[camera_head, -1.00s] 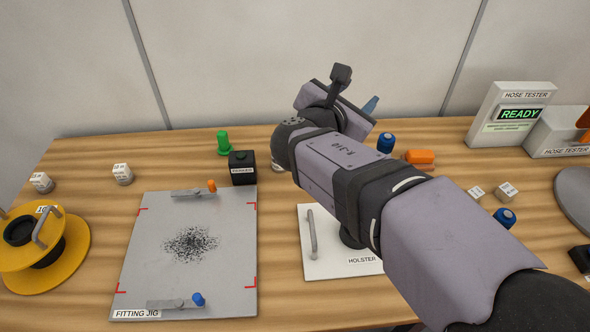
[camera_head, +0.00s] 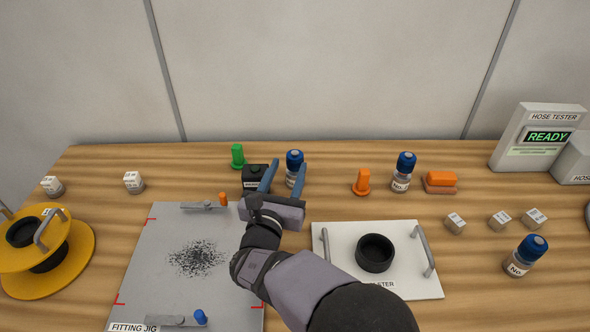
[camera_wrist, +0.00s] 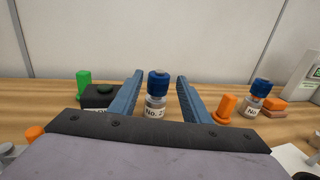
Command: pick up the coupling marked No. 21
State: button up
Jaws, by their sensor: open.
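A blue-capped bottle-like coupling (camera_head: 294,157) with a white label stands upright at the back, just beyond my gripper (camera_head: 285,177). In the wrist view the same coupling (camera_wrist: 157,90) appears between my open blue fingers, and its label starts "No. 2"; the rest is not clear. My gripper is open and holds nothing. Two similar blue-capped pieces stand upright to the right: one at the back (camera_head: 404,170) and one at the front right (camera_head: 525,256). Their labels start "No." but their numbers cannot be read.
A black box (camera_head: 255,178) stands close left of the coupling, with a green peg (camera_head: 237,156) behind it. An orange peg (camera_head: 362,183) stands to the right. The fitting jig plate (camera_head: 150,265) and the white holster plate (camera_head: 340,240) lie in front. The back wall is close.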

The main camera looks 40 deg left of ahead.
aim_at(293, 166)
notch_tip(293, 166, down, 3)
jog(key=shift+p+x, duration=0.6)
jog(key=shift+x, duration=3.1)
jog(key=shift+c, duration=0.3)
grip_shut()
jog(key=shift+r, duration=0.15)
